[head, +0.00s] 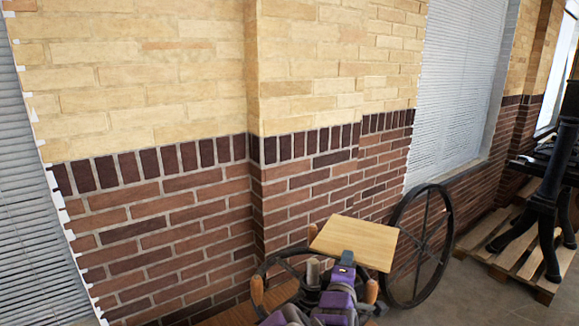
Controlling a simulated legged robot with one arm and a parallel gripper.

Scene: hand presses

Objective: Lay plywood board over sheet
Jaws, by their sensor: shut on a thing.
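The plywood board (362,238) is a flat, light wooden panel, slightly tilted, at the lower middle of the head view. My gripper (346,259) is shut on the board at its near edge and holds it up in front of the brick wall. The fingertips are small and partly hidden. The sheet is not visible in this view.
A dark spoked wheel with wooden handles (257,291) is behind and beside my arm. A large black flywheel (391,262) stands to the right. A wooden surface (243,314) shows at lower left. A pallet (524,262) bears a black iron stand (548,190).

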